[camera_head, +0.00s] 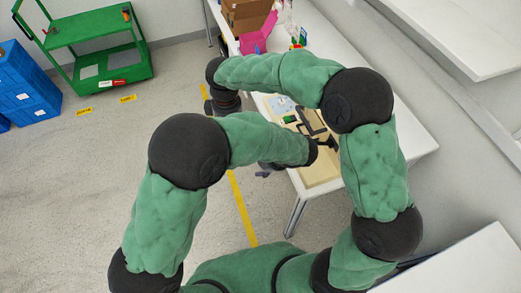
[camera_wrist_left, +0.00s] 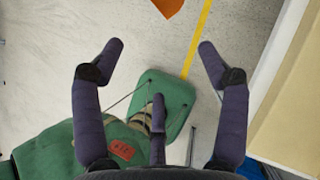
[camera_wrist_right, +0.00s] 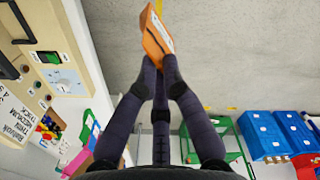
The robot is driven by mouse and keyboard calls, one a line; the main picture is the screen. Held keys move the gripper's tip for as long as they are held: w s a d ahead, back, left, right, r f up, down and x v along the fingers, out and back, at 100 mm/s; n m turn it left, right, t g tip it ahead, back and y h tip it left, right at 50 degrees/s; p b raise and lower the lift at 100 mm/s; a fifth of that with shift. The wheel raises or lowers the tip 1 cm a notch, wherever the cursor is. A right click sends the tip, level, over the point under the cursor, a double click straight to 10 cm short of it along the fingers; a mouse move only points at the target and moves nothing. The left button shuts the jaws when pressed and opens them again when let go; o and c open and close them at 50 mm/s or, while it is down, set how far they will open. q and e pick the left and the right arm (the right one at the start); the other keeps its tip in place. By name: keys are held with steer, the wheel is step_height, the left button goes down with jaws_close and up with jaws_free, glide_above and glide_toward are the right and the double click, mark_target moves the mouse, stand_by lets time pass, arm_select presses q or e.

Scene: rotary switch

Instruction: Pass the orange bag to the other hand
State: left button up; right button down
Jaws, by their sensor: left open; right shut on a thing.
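The orange bag (camera_wrist_right: 154,40) is at the top of the right wrist view, a small orange packet with a pale label. My right gripper (camera_wrist_right: 159,68) is shut on its near end, and the bag sticks out beyond the fingertips. An orange corner of the bag (camera_wrist_left: 168,7) also shows at the top edge of the left wrist view. My left gripper (camera_wrist_left: 160,47) is open and empty, its fingers spread wide. The bag lies beyond its fingertips, apart from them. In the head view the bag is hidden, and my arms cover most of both grippers.
A white table (camera_head: 411,146) carries a beige switch panel (camera_wrist_right: 41,20), close beside both grippers. A pink bin (camera_head: 256,38) and a cardboard box (camera_head: 246,14) stand at its far end. A green cart (camera_head: 93,30) and blue crates (camera_head: 24,80) stand left. Floor between is clear.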

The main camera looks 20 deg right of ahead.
arm_select(q)
step_height(320, 180, up, 4)
steer(key=d+m+t, duration=0.1)
steer(key=d, duration=0.1)
steer(key=x, duration=0.8)
steer(key=w+x, duration=0.1)
steer(key=x, duration=0.3)
steer(key=shift+w+a+r, duration=0.1)
steer(key=shift+a, duration=0.1)
steer(key=c, duration=1.3)
steer(key=shift+c, duration=0.5)
arm_select(e)
steer(key=c, duration=1.3)
jaws_free()
